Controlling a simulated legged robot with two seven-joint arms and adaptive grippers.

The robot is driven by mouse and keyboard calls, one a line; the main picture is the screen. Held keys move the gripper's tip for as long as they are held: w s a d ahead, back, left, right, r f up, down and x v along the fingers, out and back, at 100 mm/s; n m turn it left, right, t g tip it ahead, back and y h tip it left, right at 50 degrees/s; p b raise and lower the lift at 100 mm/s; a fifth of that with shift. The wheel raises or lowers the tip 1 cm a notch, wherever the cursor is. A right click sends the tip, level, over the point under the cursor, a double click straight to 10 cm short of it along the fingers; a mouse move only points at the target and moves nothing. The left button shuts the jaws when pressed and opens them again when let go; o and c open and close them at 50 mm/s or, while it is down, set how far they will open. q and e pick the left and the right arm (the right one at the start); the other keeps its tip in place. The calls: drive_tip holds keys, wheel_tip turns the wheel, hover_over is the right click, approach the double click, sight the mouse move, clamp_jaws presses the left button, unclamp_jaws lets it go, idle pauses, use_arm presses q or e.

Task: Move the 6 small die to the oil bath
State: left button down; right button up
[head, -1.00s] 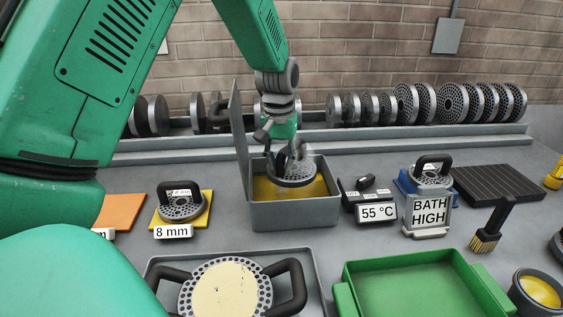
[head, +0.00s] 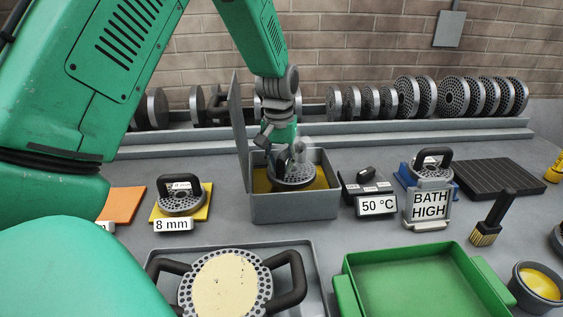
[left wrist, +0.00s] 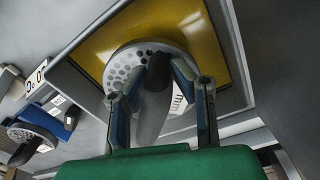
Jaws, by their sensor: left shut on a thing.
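My left gripper (head: 286,158) is shut on the handle of a small round perforated die (head: 294,179). The die sits inside the walls of the grey oil bath (head: 295,208), above or in the yellow oil; I cannot tell how deep. In the left wrist view, the fingers (left wrist: 160,85) close around the dark handle, and the die (left wrist: 122,68) shows against the oil, with a partly hidden tag ending in "mm". The bath's lid stands open at its left. My right gripper is not in view.
A die on a yellow mat (head: 206,190) reads 8 mm. Another die (head: 430,160) stands on a blue mat behind a BATH HIGH sign (head: 431,205). A display (head: 376,205) reads 50 °C. A large die (head: 226,285) and green tray (head: 425,285) are in front.

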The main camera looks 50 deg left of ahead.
sight(281, 175)
use_arm(q)
drive_tip(key=shift+w+f, duration=0.1)
drive_tip(key=shift+f, duration=0.1)
idle(0.5)
drive_tip(key=shift+f, duration=1.3)
drive_tip(key=shift+f+b, duration=0.25)
drive_tip(key=shift+b, duration=0.05)
drive_tip(key=shift+f, duration=1.3)
drive_tip(key=shift+f, duration=0.1)
drive_tip(key=c, duration=1.3)
unclamp_jaws()
drive_tip(key=shift+d, duration=0.1)
